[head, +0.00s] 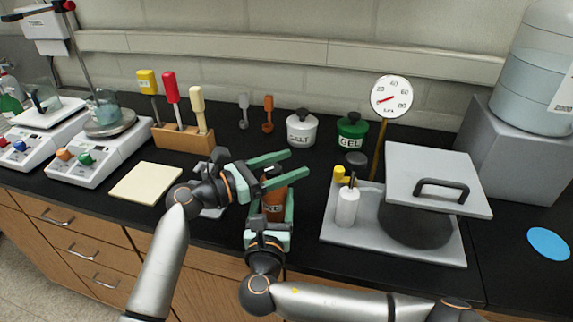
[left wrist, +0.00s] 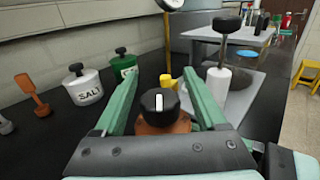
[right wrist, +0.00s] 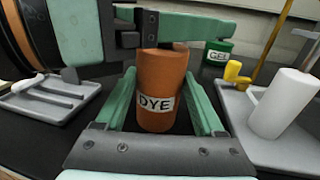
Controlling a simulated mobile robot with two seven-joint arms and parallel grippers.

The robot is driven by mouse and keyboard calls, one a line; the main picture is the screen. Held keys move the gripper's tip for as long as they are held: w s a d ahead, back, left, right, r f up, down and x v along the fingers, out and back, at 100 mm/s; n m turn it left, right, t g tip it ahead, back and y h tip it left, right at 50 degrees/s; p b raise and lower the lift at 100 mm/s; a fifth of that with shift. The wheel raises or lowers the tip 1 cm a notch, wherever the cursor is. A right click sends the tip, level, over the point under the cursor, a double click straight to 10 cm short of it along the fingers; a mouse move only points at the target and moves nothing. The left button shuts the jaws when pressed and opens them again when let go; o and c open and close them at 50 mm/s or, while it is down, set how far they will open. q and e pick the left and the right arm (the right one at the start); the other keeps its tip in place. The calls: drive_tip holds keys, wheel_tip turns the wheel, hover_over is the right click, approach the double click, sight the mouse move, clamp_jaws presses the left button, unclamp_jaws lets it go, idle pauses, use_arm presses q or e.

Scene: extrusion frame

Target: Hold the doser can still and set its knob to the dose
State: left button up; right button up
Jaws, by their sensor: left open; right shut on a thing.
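The doser can (head: 274,207) is an orange-brown cylinder standing on the black counter, with a white DYE label in the right wrist view (right wrist: 157,85). My right gripper (head: 269,212) is shut on its body from the front, one finger on each side. The can's black knob (left wrist: 160,101) has a white pointer line and shows in the left wrist view. My left gripper (head: 298,165) is open above the can, its fingers on either side of the knob and reaching past it. A gap shows beside the knob. No dose marks are readable.
SALT (head: 301,130) and GEL (head: 351,132) jars and a dial gauge (head: 391,97) stand behind.

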use_arm(q)
clamp_jaws()
idle(0.6)
